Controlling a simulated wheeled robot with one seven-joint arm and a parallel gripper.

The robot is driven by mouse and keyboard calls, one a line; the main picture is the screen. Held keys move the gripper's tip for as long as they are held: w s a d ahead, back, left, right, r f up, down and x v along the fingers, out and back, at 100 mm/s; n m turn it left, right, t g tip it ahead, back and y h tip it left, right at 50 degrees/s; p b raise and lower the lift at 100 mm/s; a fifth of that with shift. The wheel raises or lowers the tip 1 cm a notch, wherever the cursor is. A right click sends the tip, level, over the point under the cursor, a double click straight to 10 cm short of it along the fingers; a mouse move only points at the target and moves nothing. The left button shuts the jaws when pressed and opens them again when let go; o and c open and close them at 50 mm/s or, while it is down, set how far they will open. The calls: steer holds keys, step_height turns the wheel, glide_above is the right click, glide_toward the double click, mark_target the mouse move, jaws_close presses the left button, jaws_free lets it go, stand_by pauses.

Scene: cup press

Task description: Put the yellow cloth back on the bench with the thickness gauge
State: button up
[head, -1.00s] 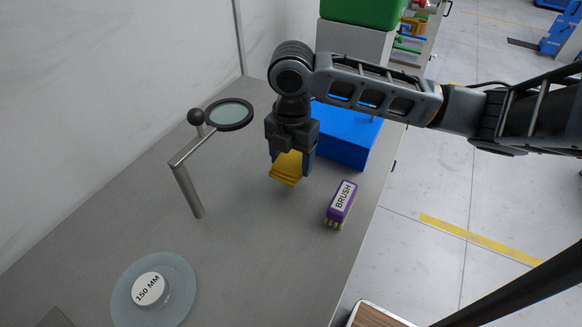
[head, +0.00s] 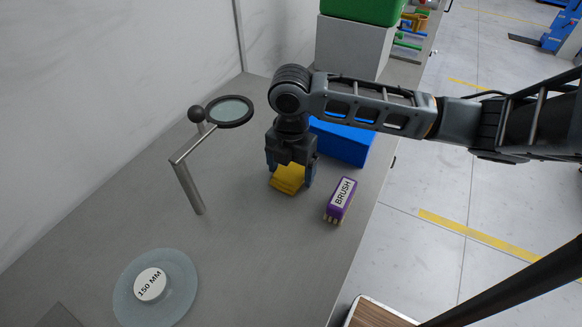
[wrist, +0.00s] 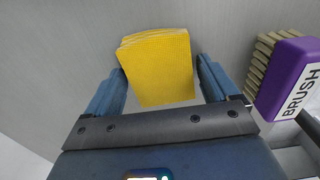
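The yellow cloth (head: 288,179) is a folded pad resting low at the grey bench top (head: 245,260), between the fingers of my gripper (head: 290,176). In the wrist view the cloth (wrist: 160,68) sits between the two blue fingers (wrist: 162,75), with a narrow gap on each side. My gripper looks open around it, pointing down near the bench. No item is clearly readable as a thickness gauge. A round white piece marked 150 MM (head: 150,284) lies on a glassy disc (head: 184,290) at the front left.
A purple brush (head: 341,196) lies just right of my gripper. A blue box (head: 345,145) stands behind it. A magnifier on a metal stand (head: 187,185) is to the left. A grey block with a green bin (head: 362,10) is at the back. The bench front is mostly clear.

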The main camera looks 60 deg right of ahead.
mark_target(291, 170)
steer(key=shift+o, duration=0.3)
step_height(291, 170, up, 12)
steer(key=shift+r, duration=0.15)
stand_by(0.4)
